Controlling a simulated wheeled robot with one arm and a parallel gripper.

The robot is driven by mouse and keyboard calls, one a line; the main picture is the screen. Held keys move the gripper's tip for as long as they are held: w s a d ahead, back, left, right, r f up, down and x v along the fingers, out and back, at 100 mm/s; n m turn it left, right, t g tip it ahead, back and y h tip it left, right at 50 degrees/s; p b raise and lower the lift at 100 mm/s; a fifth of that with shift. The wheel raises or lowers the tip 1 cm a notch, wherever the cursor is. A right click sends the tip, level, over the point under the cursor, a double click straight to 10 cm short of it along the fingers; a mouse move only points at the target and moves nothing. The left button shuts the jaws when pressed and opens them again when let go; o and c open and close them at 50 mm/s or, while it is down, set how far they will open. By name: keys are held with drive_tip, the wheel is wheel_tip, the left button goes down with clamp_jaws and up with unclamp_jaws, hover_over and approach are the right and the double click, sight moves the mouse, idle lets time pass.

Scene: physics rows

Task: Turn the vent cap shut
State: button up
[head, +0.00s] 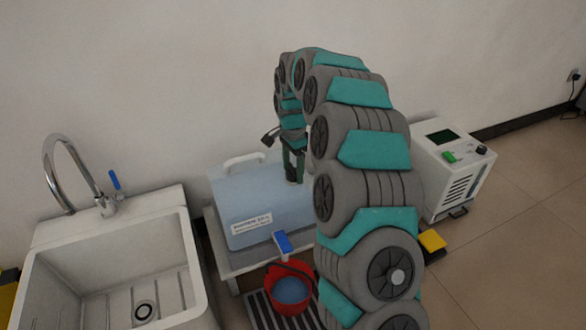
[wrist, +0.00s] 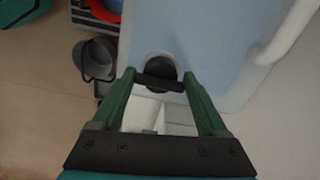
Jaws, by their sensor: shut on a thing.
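The vent cap (wrist: 158,66) is dark and round, on top of the light blue water container (wrist: 225,40). A dark bar of the cap spans between my green fingers. My gripper (wrist: 160,82) is shut on the cap. In the head view my gripper (head: 293,163) points down at the container (head: 240,195), and the dark cap (head: 291,180) shows only as a small patch under the fingertips. The cap's turned angle cannot be told. My arm hides the container's right part.
The container's white handle (head: 244,160) rises beside my gripper. A blue tap (head: 283,243) sits at its front above a red bucket (head: 273,282) of water. A white sink (head: 110,270) stands left. A white device (head: 455,165) stands right. The wall is behind.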

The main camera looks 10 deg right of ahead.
drive_tip(key=shift+c, duration=1.2)
drive_tip(key=shift+n, duration=0.4)
drive_tip(key=n, duration=0.3)
drive_tip(key=shift+n, duration=0.3)
drive_tip(key=n+p, duration=0.1)
drive_tip(key=n, duration=0.3)
drive_tip(key=shift+n, duration=0.3)
drive_tip(key=n, duration=0.4)
drive_tip(key=shift+n, duration=0.3)
drive_tip(key=shift+n+p, duration=0.45)
drive_tip(key=shift+n, duration=1.75)
